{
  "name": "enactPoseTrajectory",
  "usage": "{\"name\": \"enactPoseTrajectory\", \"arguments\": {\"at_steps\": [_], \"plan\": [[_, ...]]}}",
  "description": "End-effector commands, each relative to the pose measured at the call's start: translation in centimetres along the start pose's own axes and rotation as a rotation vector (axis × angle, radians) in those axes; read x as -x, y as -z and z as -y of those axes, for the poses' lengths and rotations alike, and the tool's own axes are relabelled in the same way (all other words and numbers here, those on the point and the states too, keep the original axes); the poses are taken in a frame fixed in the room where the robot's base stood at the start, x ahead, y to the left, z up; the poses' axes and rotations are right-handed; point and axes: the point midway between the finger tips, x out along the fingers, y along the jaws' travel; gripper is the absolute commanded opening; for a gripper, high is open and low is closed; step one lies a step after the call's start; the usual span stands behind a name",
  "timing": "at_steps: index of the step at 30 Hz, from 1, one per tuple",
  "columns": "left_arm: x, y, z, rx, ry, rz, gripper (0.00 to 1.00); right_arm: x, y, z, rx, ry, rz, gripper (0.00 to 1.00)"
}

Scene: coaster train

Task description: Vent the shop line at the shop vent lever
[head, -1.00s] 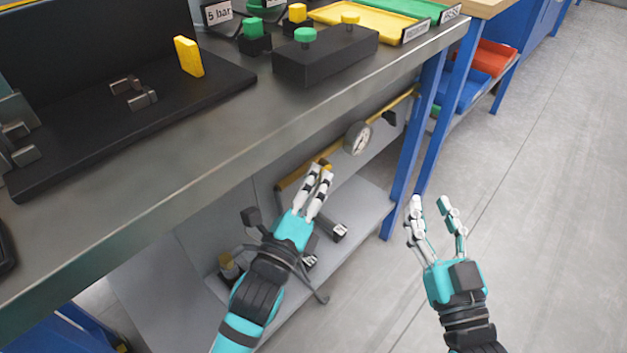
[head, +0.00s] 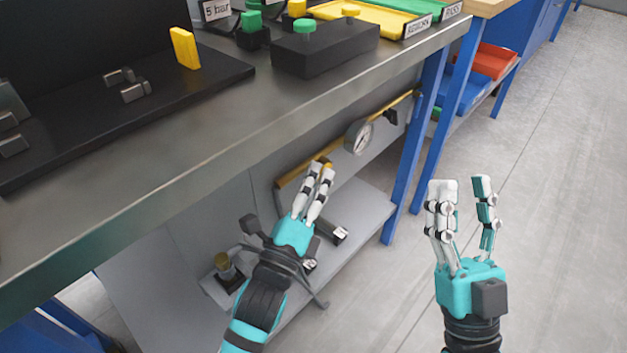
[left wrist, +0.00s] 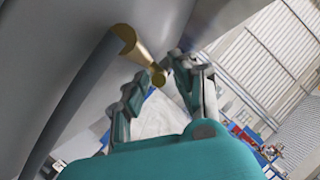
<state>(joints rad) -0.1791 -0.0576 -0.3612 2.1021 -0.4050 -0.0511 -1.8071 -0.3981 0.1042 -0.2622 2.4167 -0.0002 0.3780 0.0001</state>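Under the bench, a brass-coloured pipe (head: 290,178) runs along the grey back panel, with a round gauge (head: 359,136) on it. My left gripper (head: 321,168) is at this pipe, just left of the gauge. A small orange-yellow piece (head: 328,166) shows at its fingertips; I cannot tell for sure that it is the vent lever. In the left wrist view, a brass stem (left wrist: 139,52) with a round end reaches between the parted fingers (left wrist: 158,76); gaps seem to show beside it. My right gripper (head: 461,188) is open and empty over the floor, right of the bench.
The bench top (head: 190,140) overhangs my left arm. A blue bench leg (head: 415,150) stands between my grippers. A lower shelf (head: 365,212) lies below the pipe, with a brass-topped fitting (head: 226,267) at its left. The floor at right is clear.

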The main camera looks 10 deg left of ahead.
Motion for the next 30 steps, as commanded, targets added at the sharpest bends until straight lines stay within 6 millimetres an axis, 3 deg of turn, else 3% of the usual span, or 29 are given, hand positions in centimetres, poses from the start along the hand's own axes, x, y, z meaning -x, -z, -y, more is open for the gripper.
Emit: {"name": "enactPoseTrajectory", "arguments": {"at_steps": [9,14,30], "plan": [[0.1,0.0,0.0,0.0,-0.001,0.0,0.36,0.0,0.0,0.0,0.0,0.0,0.002,0.35],[1.4,0.1,-0.2,0.001,-0.004,-0.001,0.36,0.0,0.0,0.0,0.0,0.0,0.002,0.35],[12.3,-1.5,2.7,0.001,-0.004,-0.002,0.36,0.0,0.0,0.0,0.0,0.0,0.002,0.35]]}}
